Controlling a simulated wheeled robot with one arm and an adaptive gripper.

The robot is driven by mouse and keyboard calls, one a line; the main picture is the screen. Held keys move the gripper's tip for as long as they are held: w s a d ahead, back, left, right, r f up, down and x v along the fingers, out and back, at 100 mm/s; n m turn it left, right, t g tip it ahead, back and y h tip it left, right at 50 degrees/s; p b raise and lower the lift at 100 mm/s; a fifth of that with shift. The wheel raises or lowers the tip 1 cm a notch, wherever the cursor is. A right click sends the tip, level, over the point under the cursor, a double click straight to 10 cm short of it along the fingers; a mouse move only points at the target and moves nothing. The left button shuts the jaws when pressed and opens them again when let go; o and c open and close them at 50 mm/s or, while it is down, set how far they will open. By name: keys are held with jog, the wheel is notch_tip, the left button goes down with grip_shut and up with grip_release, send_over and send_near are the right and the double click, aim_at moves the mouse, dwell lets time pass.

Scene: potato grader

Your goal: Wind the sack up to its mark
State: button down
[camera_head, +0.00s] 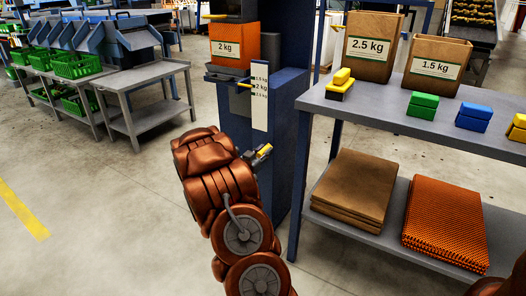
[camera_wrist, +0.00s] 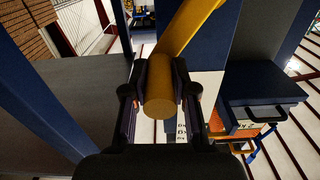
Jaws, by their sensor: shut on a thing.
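The orange sack (camera_head: 232,46) with a "2 kg" label sits upright on a small dark platform (camera_head: 226,77) at the blue column (camera_head: 288,115). A white scale strip (camera_head: 260,108) beside it reads 1.5, 2 and 2.5 kg from top to bottom. The platform's edge lies close to the strip's upper marks; I cannot tell exactly which mark it meets. My gripper (camera_head: 264,151) is below the strip, shut on the yellow crank handle (camera_wrist: 160,103). In the wrist view, the handle lies between both fingers. My arm hides part of the column's lower front.
A grey bench (camera_head: 390,112) at right holds two paper sacks, labelled 2.5 kg (camera_head: 370,48) and 1.5 kg (camera_head: 437,68), and coloured blocks. Folded sacks (camera_head: 352,186) lie on its lower shelf. A grey table (camera_head: 150,75) stands at left. The floor between is clear.

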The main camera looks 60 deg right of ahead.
jog(key=shift+s+f, duration=0.1)
jog(key=c, duration=0.9)
grip_release()
jog(key=shift+a, duration=0.1)
jog(key=shift+s+a, duration=0.2)
jog(key=shift+a, duration=5.7)
